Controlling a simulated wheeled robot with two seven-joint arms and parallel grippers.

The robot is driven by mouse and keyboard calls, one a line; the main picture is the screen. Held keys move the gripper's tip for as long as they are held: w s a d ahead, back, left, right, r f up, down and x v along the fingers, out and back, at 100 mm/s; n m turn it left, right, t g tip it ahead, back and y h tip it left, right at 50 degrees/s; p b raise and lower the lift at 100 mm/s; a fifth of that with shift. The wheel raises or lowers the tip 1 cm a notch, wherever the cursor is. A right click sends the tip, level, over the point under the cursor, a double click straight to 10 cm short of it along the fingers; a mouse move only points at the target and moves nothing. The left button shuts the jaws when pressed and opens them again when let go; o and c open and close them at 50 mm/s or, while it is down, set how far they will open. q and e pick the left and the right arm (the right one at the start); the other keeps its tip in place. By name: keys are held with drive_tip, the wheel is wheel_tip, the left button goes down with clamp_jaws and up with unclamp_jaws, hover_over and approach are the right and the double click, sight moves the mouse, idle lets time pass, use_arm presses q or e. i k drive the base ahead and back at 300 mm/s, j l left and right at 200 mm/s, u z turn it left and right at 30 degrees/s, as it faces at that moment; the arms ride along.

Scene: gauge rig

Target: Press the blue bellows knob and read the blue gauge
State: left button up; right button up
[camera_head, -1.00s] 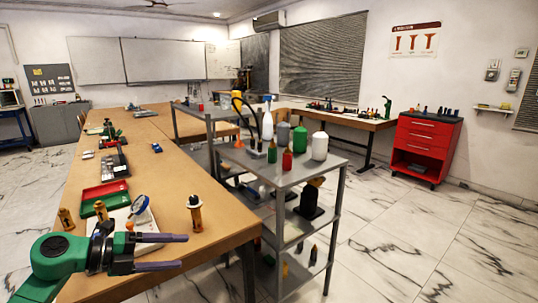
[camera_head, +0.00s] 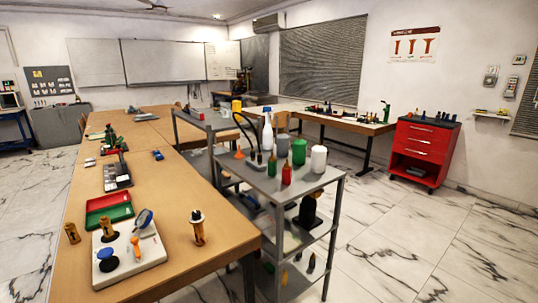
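A white rig board (camera_head: 151,257) lies on the near end of the wooden table. A blue round knob (camera_head: 108,263) sits at its front left, with a black knob (camera_head: 109,236) just behind it. A round gauge with a blue rim (camera_head: 144,220) stands tilted at the back right of the board. Its face is too small to read. An orange piece (camera_head: 136,245) stands in the middle of the board. Neither of my grippers shows, and nothing touches the knob.
Red and green trays (camera_head: 108,210) lie behind the board. A brown-and-black upright object (camera_head: 198,228) stands to its right and a small brown one (camera_head: 72,233) to its left. A grey shelf cart (camera_head: 276,188) with bottles stands right of the table (camera_head: 220,222).

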sight(105, 253)
drive_tip(key=u, duration=1.3)
